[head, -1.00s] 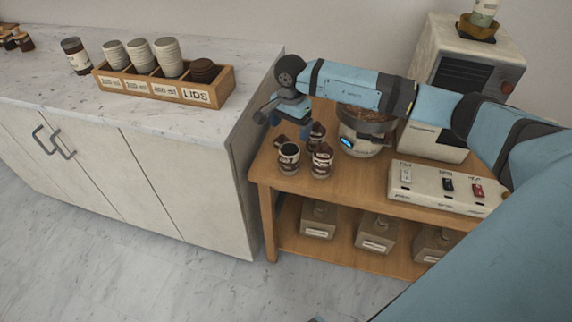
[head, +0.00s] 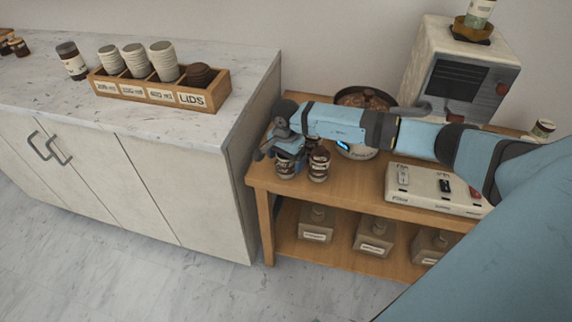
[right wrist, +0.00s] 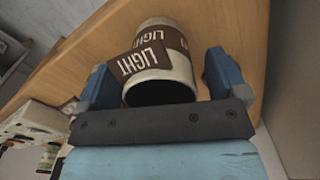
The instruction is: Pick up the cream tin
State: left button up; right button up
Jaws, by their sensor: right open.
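A cream-coloured tin with a brown band reading "LIGHT" (right wrist: 165,50) lies between the fingers of my right gripper (right wrist: 160,75) in the right wrist view. My left gripper is not in view.
On the wooden cart (head: 345,197), a round machine with a bowl (head: 362,98) stands behind my arm and a switch box (head: 432,190) is to the right. The marble counter (head: 150,125) at left carries a cup and lid crate (head: 160,92).

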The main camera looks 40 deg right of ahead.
jog(key=shift+c, duration=0.4)
jog(key=c, duration=1.1)
jog(key=shift+r, duration=0.1)
